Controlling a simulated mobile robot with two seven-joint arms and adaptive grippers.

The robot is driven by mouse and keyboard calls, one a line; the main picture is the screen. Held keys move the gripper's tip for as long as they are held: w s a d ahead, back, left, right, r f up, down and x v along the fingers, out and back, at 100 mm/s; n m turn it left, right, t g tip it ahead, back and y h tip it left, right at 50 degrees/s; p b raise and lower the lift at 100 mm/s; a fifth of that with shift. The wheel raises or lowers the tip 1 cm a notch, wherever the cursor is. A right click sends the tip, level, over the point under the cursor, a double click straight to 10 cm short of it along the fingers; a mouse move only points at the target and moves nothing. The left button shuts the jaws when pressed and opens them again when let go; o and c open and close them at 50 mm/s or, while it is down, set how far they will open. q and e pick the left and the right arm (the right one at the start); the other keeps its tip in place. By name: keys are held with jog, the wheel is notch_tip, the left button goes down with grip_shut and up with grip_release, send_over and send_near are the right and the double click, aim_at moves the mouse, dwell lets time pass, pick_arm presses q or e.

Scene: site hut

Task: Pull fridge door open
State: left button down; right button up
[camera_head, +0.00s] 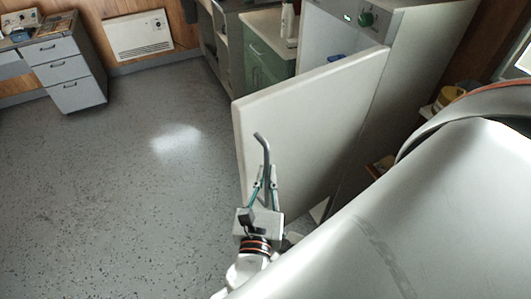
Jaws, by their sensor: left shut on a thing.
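The fridge door (310,125) is a white slab standing ajar, swung out from the fridge body (425,50). A grey bar handle (264,148) runs along the door's outer face near its free edge. My left gripper (263,185) is shut on the handle, low on the bar, with the handle's bent upper end showing above the fingers. Part of the pale fridge interior (325,35) shows above the door's top edge, with a small blue thing (336,58) inside. The lower door and most of the interior are hidden. My right gripper is not in view.
A green cabinet (265,68) with a pale top stands behind the door. A white wall heater (138,35) and a grey drawer unit (68,75) stand far left. The speckled floor (120,190) left of the door is clear. My own arm covers the lower right.

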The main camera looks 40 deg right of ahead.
pick_arm(q)
jog(key=shift+d, duration=0.1)
jog(key=c, duration=2.2)
grip_release()
jog(key=shift+o, duration=0.2)
jog(key=shift+s, duration=0.1)
jog(key=v, duration=0.7)
jog(key=shift+a, duration=0.2)
